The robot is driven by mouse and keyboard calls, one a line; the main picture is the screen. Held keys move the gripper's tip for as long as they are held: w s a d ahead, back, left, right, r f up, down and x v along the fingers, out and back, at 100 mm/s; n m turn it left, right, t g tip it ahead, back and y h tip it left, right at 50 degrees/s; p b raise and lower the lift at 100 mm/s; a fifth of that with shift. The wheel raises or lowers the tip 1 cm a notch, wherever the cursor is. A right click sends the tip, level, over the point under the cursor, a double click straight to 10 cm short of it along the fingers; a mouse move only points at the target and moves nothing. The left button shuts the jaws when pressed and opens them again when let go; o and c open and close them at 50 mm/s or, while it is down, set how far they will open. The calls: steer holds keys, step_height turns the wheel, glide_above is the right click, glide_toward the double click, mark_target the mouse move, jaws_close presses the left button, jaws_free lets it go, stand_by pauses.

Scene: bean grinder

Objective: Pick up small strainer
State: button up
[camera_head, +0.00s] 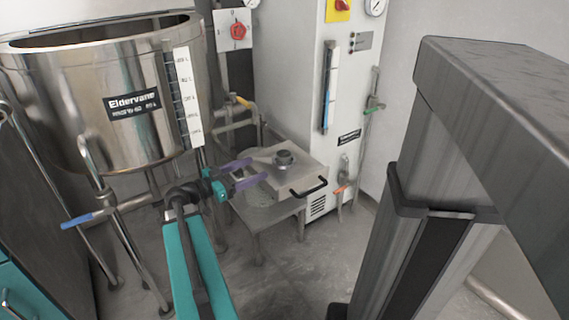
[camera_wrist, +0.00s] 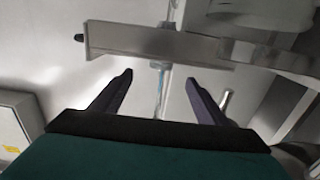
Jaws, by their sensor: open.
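I cannot make out the small strainer for certain in either view. In the head view, my gripper (camera_head: 258,168) is open, its two purple fingers apart and pointing right at the near left side of a low metal box (camera_head: 293,179). The box has a round grey fitting (camera_head: 284,158) on top and a black handle (camera_head: 310,187) on its front. It stands on a small metal table (camera_head: 262,215). In the wrist view, my gripper (camera_wrist: 160,76) shows empty between its dark fingers, with a flat metal bar (camera_wrist: 150,42) crossing beyond the tips.
A large steel tank (camera_head: 75,100) with a gauge strip stands at left. A blue-handled valve (camera_head: 85,219) sticks out below it. A white cabinet (camera_head: 288,75) with gauges and valves stands behind the box. The floor (camera_head: 285,275) in front of the table is clear.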

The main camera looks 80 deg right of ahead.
mark_target(277, 158)
steer(key=shift+b+x, duration=0.8)
steer(key=shift+x, duration=3.35)
steer(key=shift+d, duration=0.1)
steer(key=shift+s+d+b, duration=0.3)
steer(key=shift+s+d, duration=0.05)
steer(key=shift+b+x, duration=0.7)
steer(key=shift+x, duration=1.35)
steer(key=shift+d+r, duration=0.1)
steer(key=shift+c, duration=0.3)
steer(key=c, duration=1.1)
